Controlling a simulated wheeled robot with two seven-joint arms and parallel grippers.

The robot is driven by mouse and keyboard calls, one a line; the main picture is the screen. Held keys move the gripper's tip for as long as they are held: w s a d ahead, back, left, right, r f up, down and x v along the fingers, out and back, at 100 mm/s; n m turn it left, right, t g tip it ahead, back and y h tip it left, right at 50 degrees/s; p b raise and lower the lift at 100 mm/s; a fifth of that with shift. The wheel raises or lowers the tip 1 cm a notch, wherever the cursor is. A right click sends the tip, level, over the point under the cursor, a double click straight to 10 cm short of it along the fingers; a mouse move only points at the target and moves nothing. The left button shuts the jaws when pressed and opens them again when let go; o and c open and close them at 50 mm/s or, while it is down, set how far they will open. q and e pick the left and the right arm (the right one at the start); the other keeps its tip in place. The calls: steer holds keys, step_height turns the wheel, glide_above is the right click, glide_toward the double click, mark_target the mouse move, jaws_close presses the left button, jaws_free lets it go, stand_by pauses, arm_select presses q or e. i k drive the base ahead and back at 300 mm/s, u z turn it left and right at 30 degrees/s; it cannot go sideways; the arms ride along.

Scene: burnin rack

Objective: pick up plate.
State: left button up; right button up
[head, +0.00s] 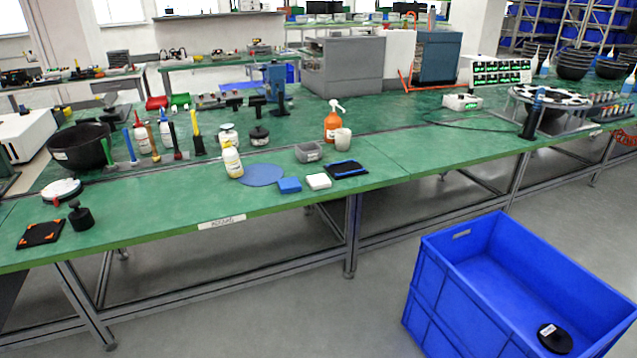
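No single thing is clearly marked as the plate. A flat round blue disc (261,174) lies on the green bench beside a yellow-and-white bottle (232,161). A black round piece with a white label (554,338) lies on the floor of the large blue crate (470,306). A small round white-topped item with a dark rim (62,189) sits at the left of the bench. A flat black square with orange corners (40,234) lies at the front left edge. Neither of my grippers shows in the head view.
The green bench (160,200) holds a black bowl (78,146), upright brushes, an orange spray bottle (331,122), a grey bin (309,152) and blue and white blocks. A round rack (548,96) stands far right. Floor is open between bench and crate.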

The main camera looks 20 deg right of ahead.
mark_target(320, 181)
steer(key=z, duration=1.95)
steer(key=i, duration=1.35)
steer(key=u, duration=3)
